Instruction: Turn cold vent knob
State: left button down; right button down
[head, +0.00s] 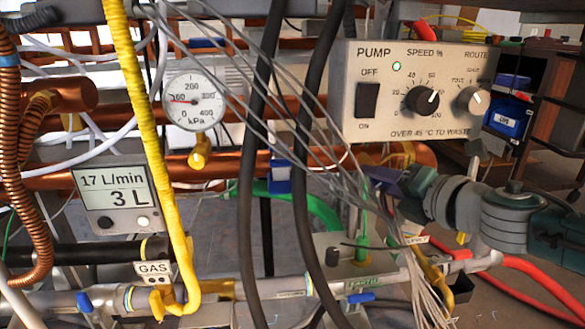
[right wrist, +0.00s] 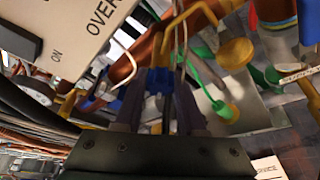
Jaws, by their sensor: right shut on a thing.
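My right gripper (head: 383,180) reaches in from the right, below the pump control box, with its fingers pointing left. In the right wrist view its two dark fingers (right wrist: 160,98) are close together around a small blue part (right wrist: 158,80). This looks like the blue cold vent knob, but no label on it can be read. In the head view the fingers and cables hide what is between the fingertips. My left gripper is not in view.
The pump control box (head: 360,60) is just above my right gripper. Grey cables and black hoses (head: 245,200) hang in front of the copper pipes. A pressure gauge (head: 192,101) and a flow display (head: 112,192) are on the left. A green hose (head: 310,205) runs below.

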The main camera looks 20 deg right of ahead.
jog(key=shift+f, duration=0.1)
jog(key=c, duration=0.5)
grip_release()
jog(key=p+v, duration=0.3)
jog(key=v, duration=0.7)
